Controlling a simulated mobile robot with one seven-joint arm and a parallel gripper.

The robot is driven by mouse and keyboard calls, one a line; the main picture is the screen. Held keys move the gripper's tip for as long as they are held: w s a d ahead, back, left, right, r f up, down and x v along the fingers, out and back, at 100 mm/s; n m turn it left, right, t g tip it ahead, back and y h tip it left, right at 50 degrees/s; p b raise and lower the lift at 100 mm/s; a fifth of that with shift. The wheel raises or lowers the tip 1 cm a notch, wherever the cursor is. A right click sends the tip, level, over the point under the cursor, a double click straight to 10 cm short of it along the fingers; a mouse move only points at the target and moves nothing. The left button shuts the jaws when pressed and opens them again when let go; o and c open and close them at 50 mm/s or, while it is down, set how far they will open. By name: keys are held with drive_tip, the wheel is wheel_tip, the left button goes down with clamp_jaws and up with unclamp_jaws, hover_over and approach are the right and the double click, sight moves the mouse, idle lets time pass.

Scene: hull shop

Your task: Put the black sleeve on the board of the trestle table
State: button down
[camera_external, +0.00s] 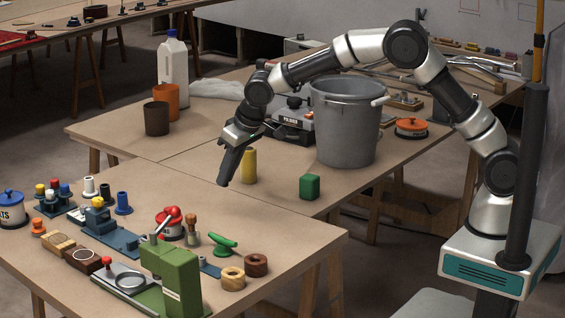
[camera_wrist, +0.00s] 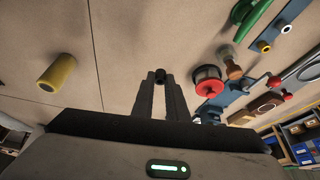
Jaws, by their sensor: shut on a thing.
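My gripper (camera_external: 223,180) points down over the gap region between the front table and the middle table, a little left of a yellow cylinder. In the wrist view my gripper (camera_wrist: 160,80) is shut on a small black sleeve (camera_wrist: 160,75), held at the fingertips with its round end showing. In the external view the sleeve cannot be told from the dark fingers. The board of the front trestle table (camera_external: 300,237) carries many tools. The board of the middle trestle table (camera_external: 115,136) lies behind it. Which table the task means cannot be told.
The yellow cylinder (camera_external: 249,166) and green block (camera_external: 309,187) stand near the middle table's front edge. A grey bin (camera_external: 345,125), brown cup (camera_external: 156,118) and white jug (camera_external: 172,65) stand behind. A green press (camera_external: 172,275), red-lidded tin (camera_external: 170,222) and wooden rings (camera_external: 256,264) crowd the front table.

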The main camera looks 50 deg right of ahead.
drive_tip(key=s+a+n+y, duration=0.1)
drive_tip(key=s+a+n, duration=0.2)
drive_tip(key=s+a, duration=0.65)
drive_tip(key=s+a+n+y, duration=0.15)
drive_tip(key=s+a, duration=0.45)
drive_tip(key=a, duration=0.7)
drive_tip(key=shift+n+g, duration=0.4)
drive_tip(key=shift+n, duration=0.05)
drive_tip(key=f, duration=0.1)
drive_tip(key=f+b, duration=0.1)
drive_tip(key=f, duration=0.2)
drive_tip(key=shift+a+f+b, duration=0.3)
drive_tip(key=shift+a+b, duration=0.05)
drive_tip(key=shift+f+b, duration=0.55)
drive_tip(key=shift+f, duration=2.05)
drive_tip(key=shift+f, duration=0.15)
drive_tip(key=c, duration=1.8)
unclamp_jaws()
drive_tip(key=shift+o, duration=0.3)
